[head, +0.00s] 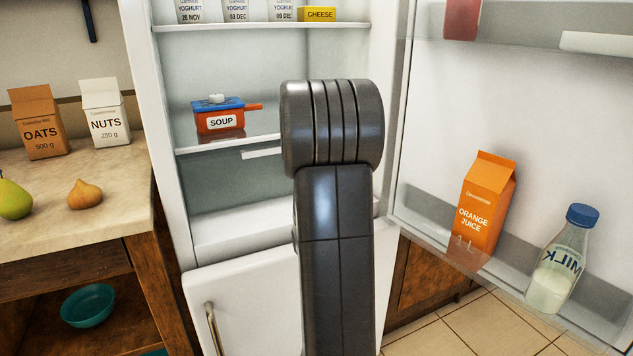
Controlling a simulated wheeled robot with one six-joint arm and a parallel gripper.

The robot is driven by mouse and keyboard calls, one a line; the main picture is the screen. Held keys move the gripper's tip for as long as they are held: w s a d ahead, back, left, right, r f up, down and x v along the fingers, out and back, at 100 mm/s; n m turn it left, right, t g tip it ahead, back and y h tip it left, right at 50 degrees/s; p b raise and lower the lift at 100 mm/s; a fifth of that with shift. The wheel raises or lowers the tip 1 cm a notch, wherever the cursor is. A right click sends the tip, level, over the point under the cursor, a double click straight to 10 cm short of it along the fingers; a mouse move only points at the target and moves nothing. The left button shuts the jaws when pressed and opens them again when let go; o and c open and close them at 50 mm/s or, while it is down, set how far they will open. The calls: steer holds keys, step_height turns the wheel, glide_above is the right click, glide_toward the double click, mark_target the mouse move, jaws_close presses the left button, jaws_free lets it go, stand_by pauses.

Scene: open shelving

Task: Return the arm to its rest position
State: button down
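My arm stands upright in the middle of the head view, a dark grey link topped by a rounded ribbed joint. It covers part of the open fridge (245,236) behind it. My gripper does not show in this view, so I cannot see its fingers or anything in them.
Fridge shelves hold yoghurts (236,10), cheese (318,14) and a soup pot (220,120). The open fridge door (560,110) at right carries orange juice (484,205) and milk (562,262). The counter (125,185) at left bears oats (40,122), nuts (104,112), a pear (14,200) and an onion (84,195).

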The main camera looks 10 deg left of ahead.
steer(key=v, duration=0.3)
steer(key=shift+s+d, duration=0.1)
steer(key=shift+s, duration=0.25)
